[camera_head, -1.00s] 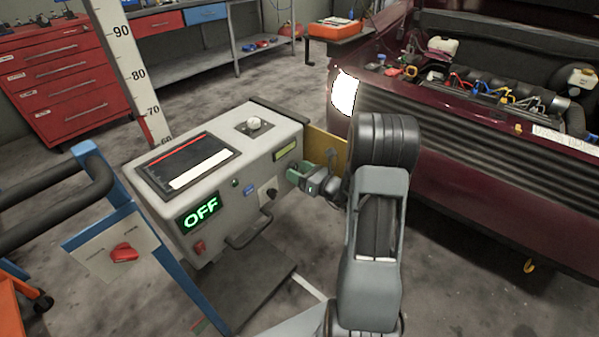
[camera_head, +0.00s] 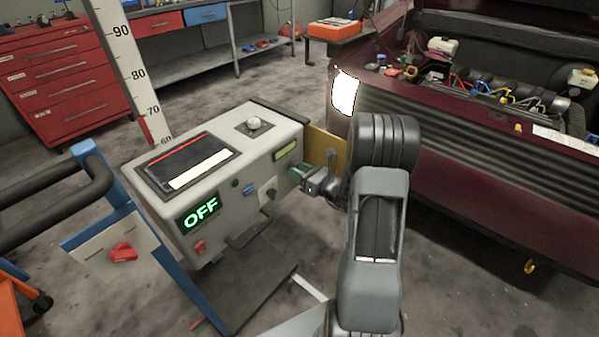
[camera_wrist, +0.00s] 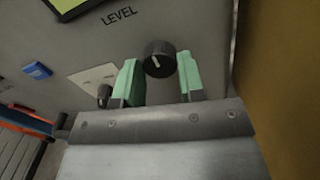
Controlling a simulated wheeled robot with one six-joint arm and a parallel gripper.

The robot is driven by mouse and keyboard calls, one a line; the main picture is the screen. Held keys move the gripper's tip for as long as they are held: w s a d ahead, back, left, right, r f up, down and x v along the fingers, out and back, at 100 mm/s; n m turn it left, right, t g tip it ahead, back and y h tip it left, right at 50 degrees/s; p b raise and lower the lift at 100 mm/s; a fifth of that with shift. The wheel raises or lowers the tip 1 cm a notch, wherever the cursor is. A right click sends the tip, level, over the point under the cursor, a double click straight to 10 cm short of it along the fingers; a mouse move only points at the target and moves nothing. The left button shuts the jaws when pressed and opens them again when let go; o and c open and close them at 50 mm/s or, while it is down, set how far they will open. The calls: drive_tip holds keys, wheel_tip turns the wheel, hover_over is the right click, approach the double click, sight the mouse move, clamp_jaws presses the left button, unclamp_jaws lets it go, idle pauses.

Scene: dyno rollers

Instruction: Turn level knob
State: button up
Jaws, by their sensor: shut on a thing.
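The level knob (camera_wrist: 160,60) is a small round black knob with a white pointer line, under the word LEVEL on the grey panel. In the wrist view it sits between the two green fingers of my gripper (camera_wrist: 158,66), which is shut on it. The pointer slants up and left. In the head view my gripper (camera_head: 301,175) is at the right end of the grey machine's (camera_head: 222,160) front panel, and the knob is hidden behind the fingers.
A yellow board (camera_head: 320,146) stands close at the right. A dark red car (camera_head: 480,180) is beyond my arm.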

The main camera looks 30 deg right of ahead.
drive_tip(key=n+b, duration=1.4)
drive_tip(key=b, duration=0.2)
drive_tip(key=shift+f+h+b, duration=0.1)
drive_tip(key=shift+h+b, duration=0.3)
drive_tip(key=o, duration=0.9)
drive_tip(key=shift+s, duration=0.1)
drive_tip(key=p+v, duration=0.3)
drive_tip(key=v, duration=1)
drive_tip(key=shift+s+d, duration=0.15)
drive_tip(key=shift+s, duration=0.15)
drive_tip(key=shift+r+p, duration=0.25)
drive_tip(key=shift+p, duration=0.05)
